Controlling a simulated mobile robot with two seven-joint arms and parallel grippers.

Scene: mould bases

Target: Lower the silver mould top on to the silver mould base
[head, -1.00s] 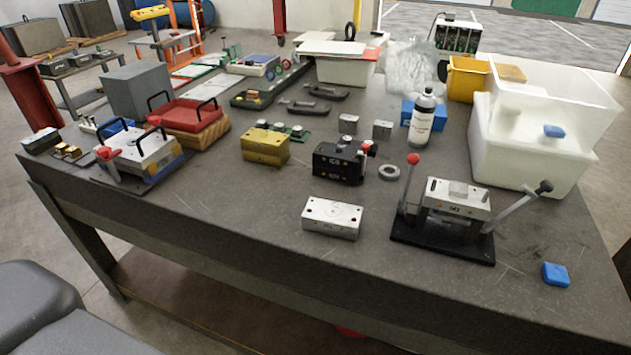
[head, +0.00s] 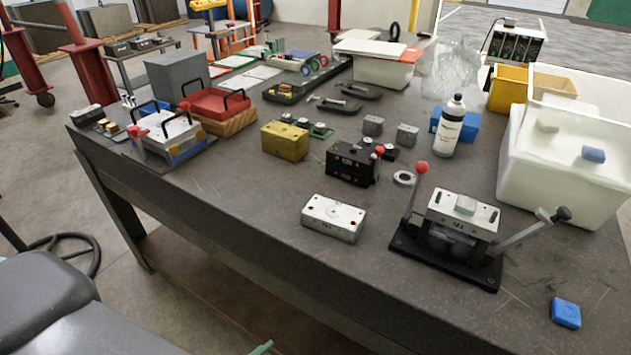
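A silver block (head: 333,218) with holes in its top face lies alone near the bench's front edge. At the right, a black-based fixture (head: 450,255) with two levers carries a silver block (head: 463,211) with a small raised piece on top. At the left, a silver plate (head: 170,136) with black handles and a red knob sits over a blue and yellowish part. I cannot tell for certain which of these are the silver mould top and base. Neither of my grippers is in view.
A red handled tray or block (head: 220,103) on wood, a brass block (head: 284,139) and a black block (head: 351,163) stand behind. The front left bench top is clear.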

